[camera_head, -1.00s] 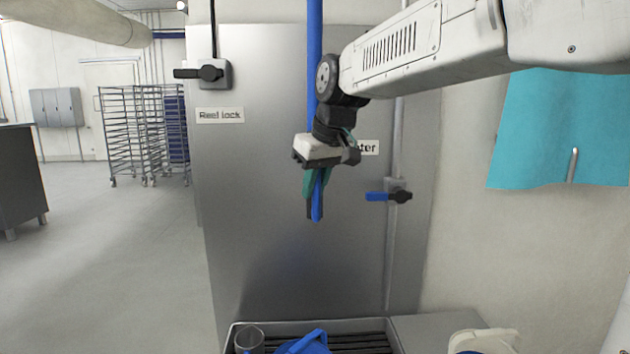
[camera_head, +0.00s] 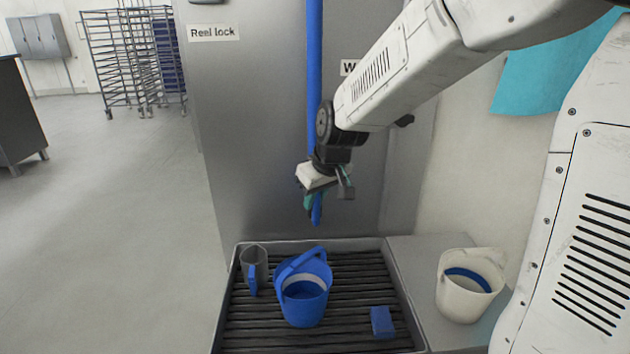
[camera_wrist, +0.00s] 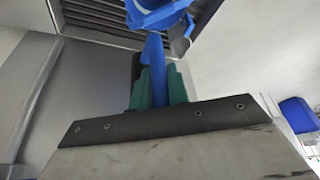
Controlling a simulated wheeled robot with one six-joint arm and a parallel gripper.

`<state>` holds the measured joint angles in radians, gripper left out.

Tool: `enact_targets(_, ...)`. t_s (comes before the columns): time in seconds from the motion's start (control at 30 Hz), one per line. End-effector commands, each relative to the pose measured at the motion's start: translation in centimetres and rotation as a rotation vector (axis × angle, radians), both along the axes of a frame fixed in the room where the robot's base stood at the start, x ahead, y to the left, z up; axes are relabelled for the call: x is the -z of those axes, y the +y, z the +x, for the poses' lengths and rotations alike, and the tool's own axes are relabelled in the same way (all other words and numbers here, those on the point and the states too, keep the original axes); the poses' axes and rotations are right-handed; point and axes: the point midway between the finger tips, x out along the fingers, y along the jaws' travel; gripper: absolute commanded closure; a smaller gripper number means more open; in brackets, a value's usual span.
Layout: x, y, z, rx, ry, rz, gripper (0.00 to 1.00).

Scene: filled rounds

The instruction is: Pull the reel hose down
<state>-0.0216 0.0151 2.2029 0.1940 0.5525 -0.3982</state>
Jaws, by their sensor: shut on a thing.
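The blue reel hose (camera_head: 314,60) hangs straight down in front of the steel panel in the head view. My gripper (camera_head: 314,207) is shut on the hose near its lower end, above the grated basin. A short blue end shows just below the fingers. In the wrist view the hose (camera_wrist: 153,65) sticks out between the green fingertips of my gripper (camera_wrist: 157,88). The "Reel lock" label (camera_head: 213,33) is on the panel at the left; the lock's lever is almost wholly out of view at the top.
Below are a grated basin (camera_head: 230,300) with a blue bucket (camera_head: 305,305), a clear jug (camera_head: 254,262) and a blue block (camera_head: 382,322). A white bucket (camera_head: 462,300) stands on the ledge (camera_head: 415,262) to the right. A second label (camera_head: 349,67) is partly hidden by my arm. Open floor lies left.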

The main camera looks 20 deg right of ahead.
Motion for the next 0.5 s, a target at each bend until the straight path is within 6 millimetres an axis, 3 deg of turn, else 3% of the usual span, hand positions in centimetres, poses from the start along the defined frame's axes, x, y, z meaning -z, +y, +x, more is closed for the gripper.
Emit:
enact_targets(0.4,0.46,0.01,-0.03,-0.002,0.002,-0.001,1.0)
enact_targets(0.43,0.46,0.0,-0.03,-0.002,0.002,-0.001,0.78)
enact_targets(0.5,0.44,0.01,-0.03,-0.002,0.001,-0.001,0.62)
